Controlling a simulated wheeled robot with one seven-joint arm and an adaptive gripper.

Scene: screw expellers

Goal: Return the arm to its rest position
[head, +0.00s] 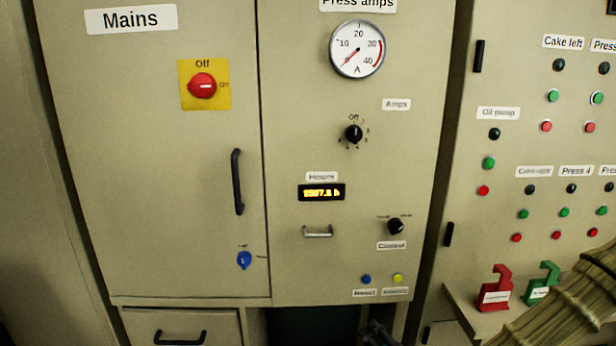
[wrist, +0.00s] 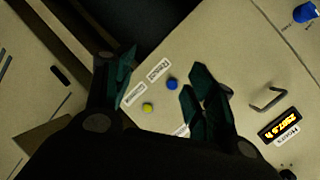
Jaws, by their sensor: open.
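My gripper (wrist: 158,78) shows in the wrist view with its two dark green fingers apart and nothing between them. It faces the beige cabinet panel, with the blue button (wrist: 172,84) and the yellow button (wrist: 148,107) in sight between and beyond the fingers. I cannot tell its exact distance from the panel. In the head view a dark part at the bottom edge, below the blue button (head: 366,279) and yellow button (head: 398,278), seems to be the gripper, mostly cut off. The rest of the arm cannot be made out clearly.
The mains cabinet door (head: 150,200) is shut, with a black handle (head: 238,182) sticking out. A red tag (head: 495,290) and a green tag (head: 542,284) stand on a ledge at right. A ribbed brown shape (head: 565,310) fills the lower right corner. A dark recess (head: 310,325) lies below the panel.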

